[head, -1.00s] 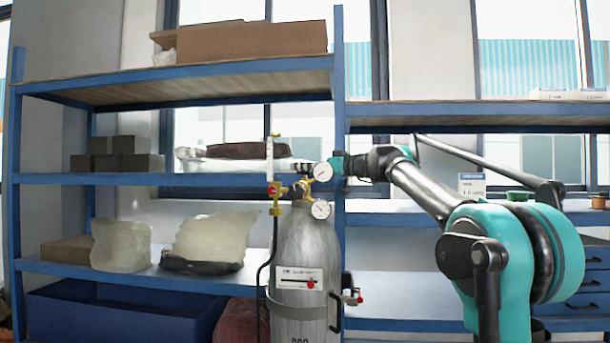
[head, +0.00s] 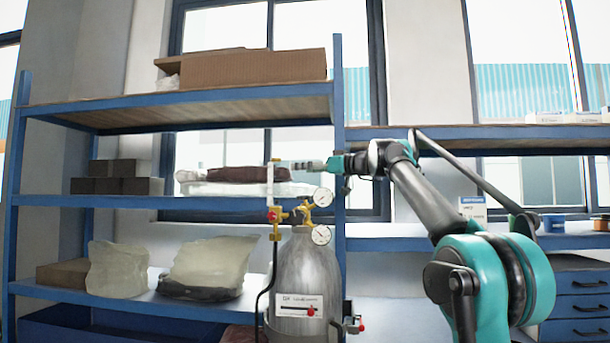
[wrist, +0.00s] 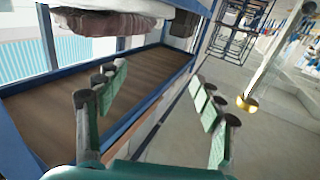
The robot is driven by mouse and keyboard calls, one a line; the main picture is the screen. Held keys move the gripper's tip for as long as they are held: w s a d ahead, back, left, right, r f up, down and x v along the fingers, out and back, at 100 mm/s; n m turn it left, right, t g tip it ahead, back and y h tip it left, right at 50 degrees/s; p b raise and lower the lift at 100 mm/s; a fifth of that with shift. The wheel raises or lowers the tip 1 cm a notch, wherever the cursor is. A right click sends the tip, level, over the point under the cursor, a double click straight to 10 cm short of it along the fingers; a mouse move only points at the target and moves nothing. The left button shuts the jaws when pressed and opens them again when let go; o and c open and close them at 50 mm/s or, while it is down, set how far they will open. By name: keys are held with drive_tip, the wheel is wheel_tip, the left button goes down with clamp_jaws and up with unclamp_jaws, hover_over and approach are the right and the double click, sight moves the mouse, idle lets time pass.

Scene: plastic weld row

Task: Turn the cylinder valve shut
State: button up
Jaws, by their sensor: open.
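The grey gas cylinder (head: 308,270) stands upright in front of the blue shelving, its lower part cut off by the picture edge. Brass valve fittings (head: 305,208) sit on its top, with a small red knob (head: 283,215) to their left. My gripper (head: 303,165) points left in the head view, above the fittings and upper gauge, apart from them. In the wrist view my gripper (wrist: 158,100) has its fingers wide apart with nothing between them. A brass fitting (wrist: 247,103) on a pale rod shows right of the right finger; I cannot tell which part it is.
Two round gauges, upper (head: 322,197) and lower (head: 321,235), and an upright pale tube (head: 270,175) crowd the cylinder top. A blue shelf post (head: 338,100) stands just behind. Wrapped bundles (head: 235,180) lie on the shelf to the left.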

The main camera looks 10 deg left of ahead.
sight(305, 198)
drive_tip(key=s+d+f+n+g+y, duration=0.1)
drive_tip(key=d+f+n+g, duration=0.15)
drive_tip(key=d+f, duration=0.4)
drive_tip(key=s+d+f+n+g+y, duration=0.1)
drive_tip(key=d+f+n+g, duration=0.2)
drive_tip(key=d, duration=0.7)
drive_tip(key=shift+m+g, duration=0.55)
drive_tip(key=a, duration=0.5)
drive_tip(key=w+a, duration=0.1)
drive_tip(key=a, duration=0.5)
drive_tip(key=w+a, duration=0.1)
drive_tip(key=a, duration=0.4)
drive_tip(key=shift+a, duration=0.4)
drive_tip(key=c, duration=1.2)
drive_tip(key=shift+o, duration=0.2)
drive_tip(key=shift+s+m+t+h, duration=0.1)
drive_tip(key=shift+m+t+h, duration=0.3)
drive_tip(key=shift+m+t, duration=1.4)
drive_tip(key=shift+m+t+h, duration=0.5)
drive_tip(key=shift+t+h, duration=0.1)
drive_tip(key=shift+t, duration=1.1)
